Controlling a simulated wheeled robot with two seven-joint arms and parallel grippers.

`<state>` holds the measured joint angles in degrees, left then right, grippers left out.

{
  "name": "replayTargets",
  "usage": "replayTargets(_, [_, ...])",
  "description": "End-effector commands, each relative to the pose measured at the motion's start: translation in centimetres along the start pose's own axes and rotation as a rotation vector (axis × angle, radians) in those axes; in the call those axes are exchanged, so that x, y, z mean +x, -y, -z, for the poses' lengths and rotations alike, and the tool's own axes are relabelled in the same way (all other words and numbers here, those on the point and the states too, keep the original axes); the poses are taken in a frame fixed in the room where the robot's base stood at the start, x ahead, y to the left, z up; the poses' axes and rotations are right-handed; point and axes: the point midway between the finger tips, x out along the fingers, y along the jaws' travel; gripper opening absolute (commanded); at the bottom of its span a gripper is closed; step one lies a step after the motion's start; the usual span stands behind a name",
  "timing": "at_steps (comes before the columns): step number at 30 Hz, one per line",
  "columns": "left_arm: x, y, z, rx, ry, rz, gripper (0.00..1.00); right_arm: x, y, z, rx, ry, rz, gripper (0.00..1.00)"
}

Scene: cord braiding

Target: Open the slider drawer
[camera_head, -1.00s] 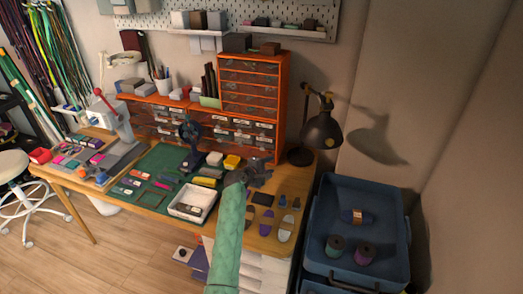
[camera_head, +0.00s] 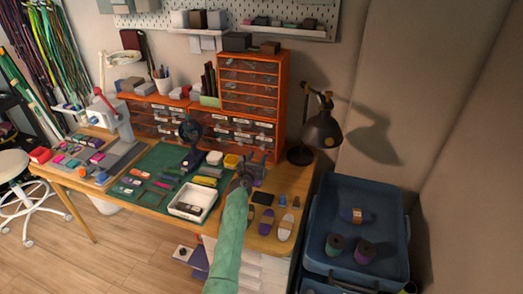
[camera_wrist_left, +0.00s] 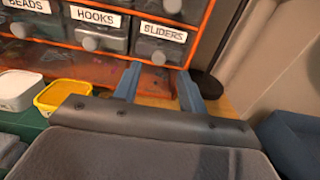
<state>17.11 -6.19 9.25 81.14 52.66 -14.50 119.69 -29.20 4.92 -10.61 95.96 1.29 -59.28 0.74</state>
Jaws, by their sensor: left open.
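The slider drawer (camera_wrist_left: 158,48) shows in the left wrist view as a grey drawer front with a white SLIDERS label and a round pale knob below it. It looks shut in the orange cabinet (camera_head: 285,100). My left gripper (camera_wrist_left: 158,84) has its two blue-grey fingers apart, with nothing between them. Its fingers point toward the cabinet, below and in front of the SLIDERS drawer, apart from the knob. In the head view the left gripper (camera_head: 250,172) is over the table in front of the drawers. My right gripper is not in view.
The HOOKS drawer (camera_wrist_left: 98,32) is left of the slider drawer. A yellow box (camera_wrist_left: 62,95) and a white box (camera_wrist_left: 20,90) stand left of the fingers. A black lamp (camera_head: 322,130) stands right of the cabinet. A blue bin (camera_head: 340,262) stands right of the table.

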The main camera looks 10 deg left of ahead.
Motion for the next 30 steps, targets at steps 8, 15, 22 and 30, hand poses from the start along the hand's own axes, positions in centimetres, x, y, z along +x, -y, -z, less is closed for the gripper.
replayTargets(8, [4.0, -0.1, -0.1, 0.005, -0.001, 0.0, 0.42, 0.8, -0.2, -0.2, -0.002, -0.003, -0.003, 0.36])
replayTargets(15, [5.8, -0.1, 0.0, 0.004, -0.001, 0.0, 0.42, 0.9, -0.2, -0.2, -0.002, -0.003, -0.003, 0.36])
replayTargets(22, [6.1, 0.0, 0.1, 0.003, -0.001, 0.0, 0.42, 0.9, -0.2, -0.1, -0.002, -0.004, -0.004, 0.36])
replayTargets(30, [6.1, -0.1, 0.0, 0.003, -0.001, 0.0, 0.1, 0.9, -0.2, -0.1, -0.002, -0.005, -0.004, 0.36])
